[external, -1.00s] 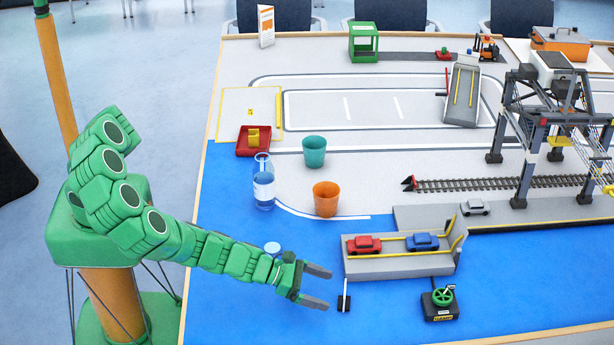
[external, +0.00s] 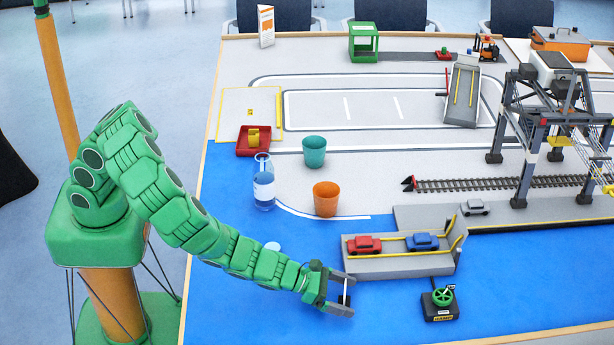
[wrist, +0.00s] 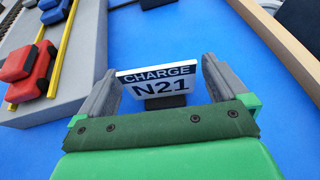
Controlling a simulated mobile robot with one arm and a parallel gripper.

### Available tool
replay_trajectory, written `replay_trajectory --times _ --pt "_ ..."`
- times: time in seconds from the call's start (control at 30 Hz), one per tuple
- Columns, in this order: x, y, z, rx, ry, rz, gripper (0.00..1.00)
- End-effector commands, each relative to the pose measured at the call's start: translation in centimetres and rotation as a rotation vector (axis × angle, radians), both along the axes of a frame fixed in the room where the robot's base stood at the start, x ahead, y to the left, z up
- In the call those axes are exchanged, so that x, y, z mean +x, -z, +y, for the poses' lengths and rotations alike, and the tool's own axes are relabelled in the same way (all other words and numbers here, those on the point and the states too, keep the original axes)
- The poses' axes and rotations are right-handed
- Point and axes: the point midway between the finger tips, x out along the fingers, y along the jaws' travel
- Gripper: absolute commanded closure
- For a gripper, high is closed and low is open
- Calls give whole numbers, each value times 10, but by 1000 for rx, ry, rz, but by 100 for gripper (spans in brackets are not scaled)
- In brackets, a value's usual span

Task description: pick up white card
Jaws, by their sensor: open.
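The white card (wrist: 160,84) reads "CHARGE N21" on a dark band and white face in the wrist view. It stands upright in a small black holder (wrist: 166,102). In the external view the card (external: 347,287) shows as a thin edge-on sliver. My gripper (external: 350,296) is open, low over the blue surface, with one grey finger on each side of the card. In the wrist view my gripper (wrist: 155,85) frames the card between its fingers. A narrow gap shows near the right finger; contact at the left finger I cannot tell.
A grey ramp tray (external: 400,268) with a red car (external: 364,245) and a blue car (external: 422,242) stands just behind my gripper. A black box with a green wheel (external: 440,304) is to the right. An orange cup (external: 326,199) and a bottle (external: 263,185) stand farther back.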

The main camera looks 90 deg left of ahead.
Motion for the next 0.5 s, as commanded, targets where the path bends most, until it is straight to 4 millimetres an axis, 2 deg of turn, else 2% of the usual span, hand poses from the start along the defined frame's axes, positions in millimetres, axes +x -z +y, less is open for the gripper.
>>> replay_trajectory --times 0.27,0.5 --pt "1 1 0 1 -1 1 0" --pt "1 1 0 1 -1 1 35"
